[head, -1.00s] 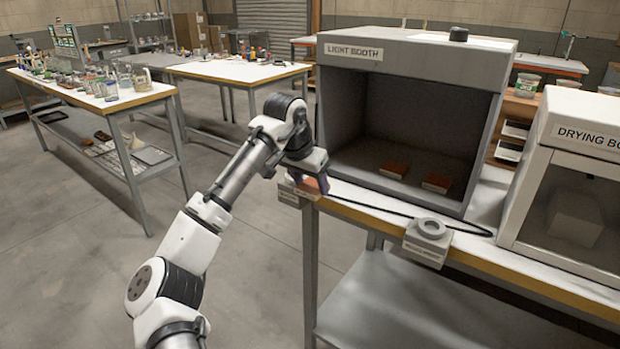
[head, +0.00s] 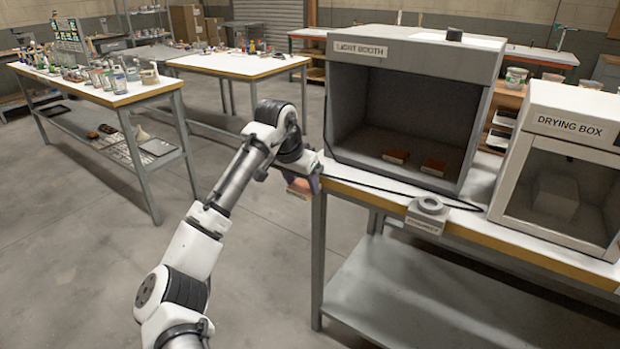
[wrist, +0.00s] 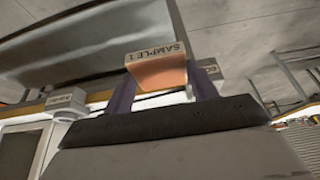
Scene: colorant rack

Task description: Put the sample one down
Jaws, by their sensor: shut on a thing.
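The sample one is a small orange block with a pale band reading "SAMPLE 1" (wrist: 160,72). My gripper (wrist: 163,88) is shut on it, with purple fingers on both sides. In the head view my gripper (head: 310,178) is at the left end of the light booth bench, and the sample (head: 299,187) shows as an orange patch under it. I cannot tell whether the block touches anything below.
The grey light booth (head: 415,45) stands right of my gripper with two reddish-brown blocks (head: 396,156) inside. A black cable and a small ring-topped device (head: 428,210) lie along the bench front. The drying box (head: 570,125) is farther right. Open floor lies to the left.

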